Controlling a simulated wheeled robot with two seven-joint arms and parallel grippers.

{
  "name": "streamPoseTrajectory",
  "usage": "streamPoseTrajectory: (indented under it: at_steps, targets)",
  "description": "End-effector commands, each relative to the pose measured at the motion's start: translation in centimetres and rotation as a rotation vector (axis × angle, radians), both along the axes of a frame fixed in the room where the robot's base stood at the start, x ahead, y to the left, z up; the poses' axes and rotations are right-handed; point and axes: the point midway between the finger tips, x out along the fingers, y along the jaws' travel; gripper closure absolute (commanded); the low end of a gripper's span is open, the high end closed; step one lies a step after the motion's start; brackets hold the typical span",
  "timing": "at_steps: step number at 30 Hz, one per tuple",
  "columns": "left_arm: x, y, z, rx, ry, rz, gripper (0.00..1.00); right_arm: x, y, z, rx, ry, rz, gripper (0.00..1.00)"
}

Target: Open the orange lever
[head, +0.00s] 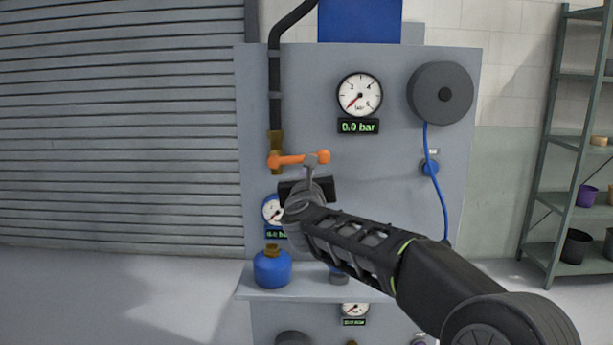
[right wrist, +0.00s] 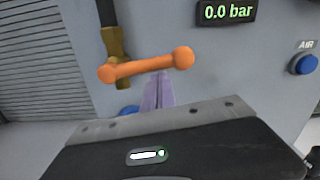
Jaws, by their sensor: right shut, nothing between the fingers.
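The orange lever (head: 290,160) sits on a brass valve (head: 276,143) at the lower end of a black pipe. It points right from the valve, roughly level, with a round knob at its free end. It also shows in the right wrist view (right wrist: 148,65). My right gripper (head: 312,161) is shut and empty, with its fingertips right at the lever near the knob. In the right wrist view the closed fingers (right wrist: 166,88) reach up to just below the lever; I cannot tell whether they touch it. My left gripper is not in view.
The grey panel (head: 315,90) carries a gauge (head: 359,95) with a display reading 0.0 bar, a black reel (head: 440,93) and a blue hose. A blue bottle (head: 272,269) stands on the ledge below the valve. A shelf rack (head: 560,150) stands at the right.

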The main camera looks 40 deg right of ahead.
Motion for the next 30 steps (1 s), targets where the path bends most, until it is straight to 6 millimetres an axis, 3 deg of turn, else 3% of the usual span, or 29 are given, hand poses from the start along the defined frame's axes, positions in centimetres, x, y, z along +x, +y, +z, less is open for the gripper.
streamPoseTrajectory:
  at_steps: [14, 30]
  targets:
    - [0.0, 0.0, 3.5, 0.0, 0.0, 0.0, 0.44, 0.0, 0.0, 3.8, -0.305, 0.229, -0.001, 1.0]
    - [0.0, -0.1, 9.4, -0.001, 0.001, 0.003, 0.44, 1.1, 1.5, 7.5, -0.714, 0.541, 0.002, 1.0]
